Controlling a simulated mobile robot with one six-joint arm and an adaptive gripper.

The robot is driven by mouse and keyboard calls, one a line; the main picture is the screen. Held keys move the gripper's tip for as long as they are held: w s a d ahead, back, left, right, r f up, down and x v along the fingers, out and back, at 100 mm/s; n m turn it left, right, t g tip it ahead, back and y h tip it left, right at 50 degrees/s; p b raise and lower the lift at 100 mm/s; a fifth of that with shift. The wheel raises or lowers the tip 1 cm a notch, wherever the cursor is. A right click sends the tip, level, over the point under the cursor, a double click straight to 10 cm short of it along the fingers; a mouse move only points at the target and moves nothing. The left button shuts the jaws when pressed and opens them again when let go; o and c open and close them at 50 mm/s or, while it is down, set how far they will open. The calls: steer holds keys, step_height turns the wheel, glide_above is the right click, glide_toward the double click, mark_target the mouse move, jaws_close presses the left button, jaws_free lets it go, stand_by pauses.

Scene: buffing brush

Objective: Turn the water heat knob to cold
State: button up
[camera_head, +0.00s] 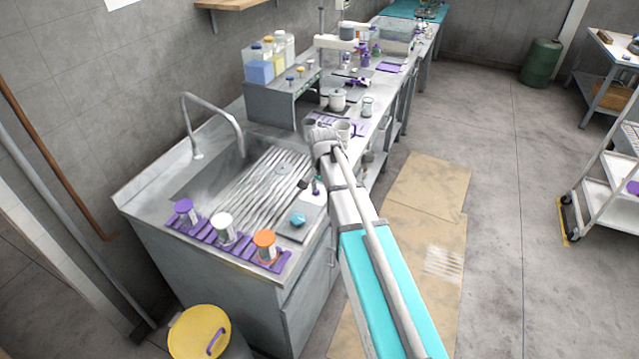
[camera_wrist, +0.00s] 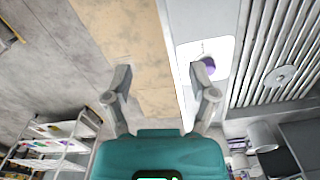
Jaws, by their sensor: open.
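My gripper (camera_wrist: 162,82) is open in the wrist view, its two grey fingers spread wide with nothing between them. Below it are the floor mat and the sink counter's edge. In the camera_head view my arm reaches over the counter's right edge, and the gripper itself is mostly hidden by the arm. The faucet (camera_head: 214,108) is a curved metal spout behind the sink. I cannot make out a water heat knob in either view. The ribbed sink drainboard (camera_head: 262,187) shows left of my arm, and at the right in the wrist view (camera_wrist: 262,50).
A purple rack (camera_head: 190,230) with several lidded jars lines the counter's front edge. A teal item (camera_head: 298,219) lies on a pale board beside my arm. A yellow-lidded bin (camera_head: 199,332) stands in front. Floor mats (camera_head: 428,187) lie on open floor at right, before a white cart (camera_head: 610,180).

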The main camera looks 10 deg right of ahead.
steer(key=s+f+n+b, duration=0.4)
steer(key=s, duration=0.5)
steer(key=s+a+f+n+b, duration=0.1)
steer(key=s+f+n+b, duration=0.3)
steer(key=s, duration=0.6)
steer(key=shift+s+f+n, duration=0.3)
steer(key=shift+f+n, duration=0.2)
steer(key=shift+n, duration=0.3)
